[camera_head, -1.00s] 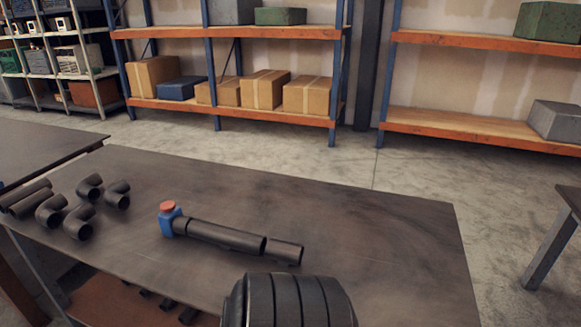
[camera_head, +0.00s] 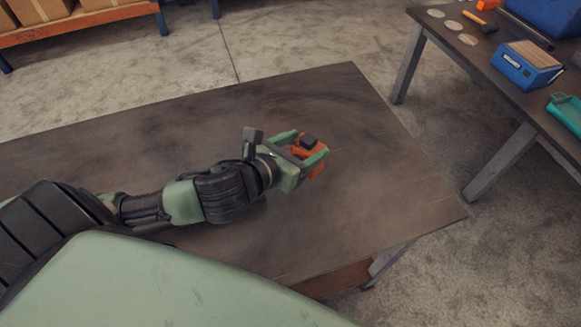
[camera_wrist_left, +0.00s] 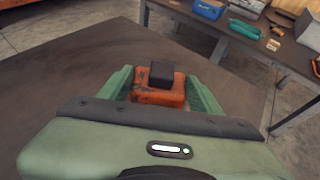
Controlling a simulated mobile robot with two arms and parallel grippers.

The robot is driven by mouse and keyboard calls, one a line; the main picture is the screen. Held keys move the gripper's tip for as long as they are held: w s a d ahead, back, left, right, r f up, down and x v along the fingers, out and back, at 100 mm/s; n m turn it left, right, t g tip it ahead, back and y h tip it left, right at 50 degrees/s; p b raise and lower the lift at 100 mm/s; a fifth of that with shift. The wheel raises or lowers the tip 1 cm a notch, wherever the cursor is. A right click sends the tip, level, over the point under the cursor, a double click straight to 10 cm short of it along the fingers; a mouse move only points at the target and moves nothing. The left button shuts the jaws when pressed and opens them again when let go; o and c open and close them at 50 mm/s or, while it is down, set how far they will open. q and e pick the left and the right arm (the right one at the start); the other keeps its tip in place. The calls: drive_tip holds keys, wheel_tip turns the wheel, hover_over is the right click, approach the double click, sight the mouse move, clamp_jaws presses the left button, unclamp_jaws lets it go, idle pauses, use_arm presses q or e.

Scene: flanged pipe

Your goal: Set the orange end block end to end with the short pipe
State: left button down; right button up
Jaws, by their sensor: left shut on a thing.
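The orange end block (camera_head: 317,161) has a dark square stub on top. My left gripper (camera_head: 308,156) is shut on it, with one green finger on each side, over the right part of the dark table. The left wrist view also shows the orange end block (camera_wrist_left: 152,90) between the two fingers of the left gripper (camera_wrist_left: 160,92). I cannot tell whether the block touches the table top. The short pipe is not in either view now. My right gripper is not in view.
The table top (camera_head: 400,205) is bare around the gripper, and its right edge is close. A second table (camera_head: 480,60) at upper right holds a blue box (camera_head: 527,65), a teal tray (camera_head: 568,110) and tools. A shelf stands at upper left.

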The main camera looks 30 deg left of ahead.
sight(295, 147)
use_arm(q)
drive_tip(key=r+h, duration=0.1)
drive_tip(key=a+r+m+p, duration=0.1)
drive_tip(key=r, duration=0.1)
drive_tip(key=a+r+m+h+p, duration=0.1)
drive_tip(key=r, duration=0.1)
drive_tip(key=shift+w+r+h, duration=0.25)
drive_tip(key=shift+w+h, duration=0.05)
drive_tip(key=shift+w, duration=0.1)
wheel_tip(295, 147, up, 6)
drive_tip(key=s+m+g+h+p, duration=0.2)
drive_tip(key=m+g+h+p, duration=0.1)
drive_tip(key=m+h+p, duration=0.1)
drive_tip(key=shift+r+m, duration=0.2)
drive_tip(key=shift+m, duration=0.1)
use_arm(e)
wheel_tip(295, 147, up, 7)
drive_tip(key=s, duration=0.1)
